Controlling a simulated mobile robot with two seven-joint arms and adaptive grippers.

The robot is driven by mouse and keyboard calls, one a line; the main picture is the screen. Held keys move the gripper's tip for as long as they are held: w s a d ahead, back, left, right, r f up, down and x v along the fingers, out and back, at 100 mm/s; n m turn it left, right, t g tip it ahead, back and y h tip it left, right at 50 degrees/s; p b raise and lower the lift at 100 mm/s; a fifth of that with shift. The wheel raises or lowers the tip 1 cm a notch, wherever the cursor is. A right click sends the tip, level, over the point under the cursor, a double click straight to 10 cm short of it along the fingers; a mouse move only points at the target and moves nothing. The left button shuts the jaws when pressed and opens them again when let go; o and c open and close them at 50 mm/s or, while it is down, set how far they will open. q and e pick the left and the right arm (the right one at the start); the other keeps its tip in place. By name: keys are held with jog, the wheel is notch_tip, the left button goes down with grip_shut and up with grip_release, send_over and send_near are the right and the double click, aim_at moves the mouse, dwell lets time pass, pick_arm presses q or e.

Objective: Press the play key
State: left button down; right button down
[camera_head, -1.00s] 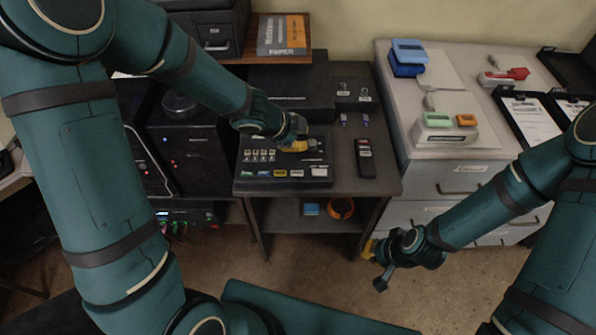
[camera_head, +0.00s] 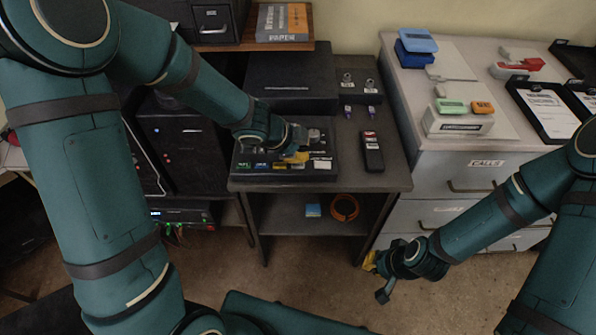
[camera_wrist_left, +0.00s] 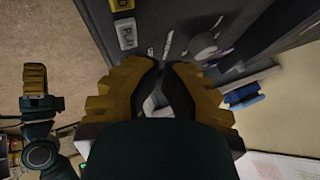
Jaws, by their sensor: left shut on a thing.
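The white key marked PLAY (camera_wrist_left: 127,34) shows in the left wrist view, beside a yellow key (camera_wrist_left: 122,5). My left gripper (camera_head: 298,157) is over the front key row of the black console (camera_head: 240,152), its yellow fingers pointing down. In the head view it covers the place just right of the yellow key (camera_head: 281,165). In the left wrist view its fingers (camera_wrist_left: 163,64) are together close to PLAY; I cannot make out what is between them or whether they touch the key. My right gripper (camera_head: 370,261) hangs low, away from the console; its jaws are unclear.
Green (camera_head: 243,166) and blue (camera_head: 262,166) keys lie left in the row, a wider white key (camera_head: 322,165) right. A black handset (camera_head: 372,151) lies right of the console. Purple-capped sticks (camera_head: 348,111) stand behind it. A drawer cabinet (camera_head: 470,178) adjoins the desk.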

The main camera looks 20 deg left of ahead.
pick_arm(q)
jog(key=shift+f, duration=0.35)
dwell(1.1)
jog(key=shift+f+b, duration=0.3)
jog(key=shift+f, duration=0.1)
jog(key=shift+f, duration=0.35)
dwell(0.5)
jog(key=shift+r+p, duration=0.8)
jog(key=shift+p, duration=0.15)
